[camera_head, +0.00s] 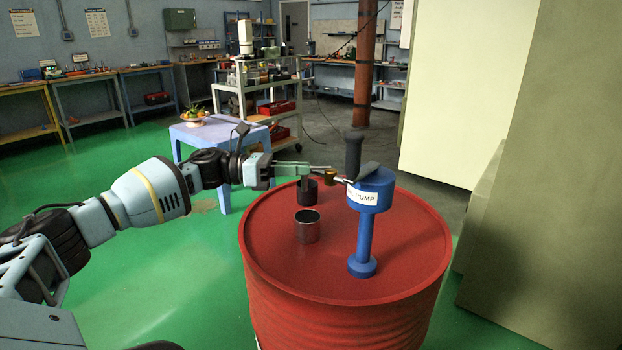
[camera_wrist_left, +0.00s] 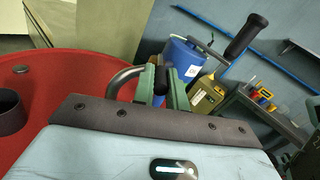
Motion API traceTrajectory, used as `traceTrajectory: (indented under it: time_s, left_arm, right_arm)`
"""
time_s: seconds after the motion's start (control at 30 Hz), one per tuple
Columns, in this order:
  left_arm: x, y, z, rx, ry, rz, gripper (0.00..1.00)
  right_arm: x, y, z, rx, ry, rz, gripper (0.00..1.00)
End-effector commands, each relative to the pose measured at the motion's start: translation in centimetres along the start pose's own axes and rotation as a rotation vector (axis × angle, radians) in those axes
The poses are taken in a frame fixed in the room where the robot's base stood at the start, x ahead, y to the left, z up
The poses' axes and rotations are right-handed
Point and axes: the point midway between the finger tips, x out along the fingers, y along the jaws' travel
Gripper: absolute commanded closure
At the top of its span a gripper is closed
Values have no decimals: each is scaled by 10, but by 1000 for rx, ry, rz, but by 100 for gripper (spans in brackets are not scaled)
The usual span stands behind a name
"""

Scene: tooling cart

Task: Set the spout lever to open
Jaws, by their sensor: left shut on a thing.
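A blue pump (camera_head: 371,190) with a "PUMP" label stands upright on top of the red drum (camera_head: 400,240). Its black handle (camera_head: 353,155) points up. The pump body also shows in the left wrist view (camera_wrist_left: 184,58), with a curved metal spout (camera_wrist_left: 122,78) beside my fingers. My left gripper (camera_head: 308,171) reaches in from the left, level with the pump head, at the spout's outer end. In the left wrist view its green fingers (camera_wrist_left: 162,88) are shut on a small blue and dark piece, apparently the spout lever (camera_wrist_left: 159,88). Whether the lever is open or closed cannot be told. My right gripper is out of view.
An open metal cup (camera_head: 307,228) stands on the drum below my left gripper. A lilac table (camera_head: 222,134) and a loaded cart (camera_head: 245,92) stand behind. Large pale panels close off the right.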

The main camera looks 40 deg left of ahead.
Motion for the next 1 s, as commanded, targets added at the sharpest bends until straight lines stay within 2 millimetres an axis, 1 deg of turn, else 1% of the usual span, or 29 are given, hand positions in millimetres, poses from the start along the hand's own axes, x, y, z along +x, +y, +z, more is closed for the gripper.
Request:
traceTrajectory:
  time_s: [0.07, 0.23, 0.63, 0.67, 0.8, 1.0]
  left_arm:
    - [-5, 3, -2, -2, 2, -8, 100]
    - [-10, 3, 0, -1, 4, -23, 100]
    - [-10, 2, 2, 0, 3, -27, 100]
    - [-10, 2, 2, 0, 3, -27, 82]
    - [-10, 2, 1, 0, 3, -27, 64]
    - [-10, 2, 1, 0, 4, -27, 64]
  right_arm:
    - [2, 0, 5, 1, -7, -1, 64]
    - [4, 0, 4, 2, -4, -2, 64]
    - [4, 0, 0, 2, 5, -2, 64]
    - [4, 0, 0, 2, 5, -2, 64]
    - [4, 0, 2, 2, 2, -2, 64]
    - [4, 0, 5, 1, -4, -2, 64]
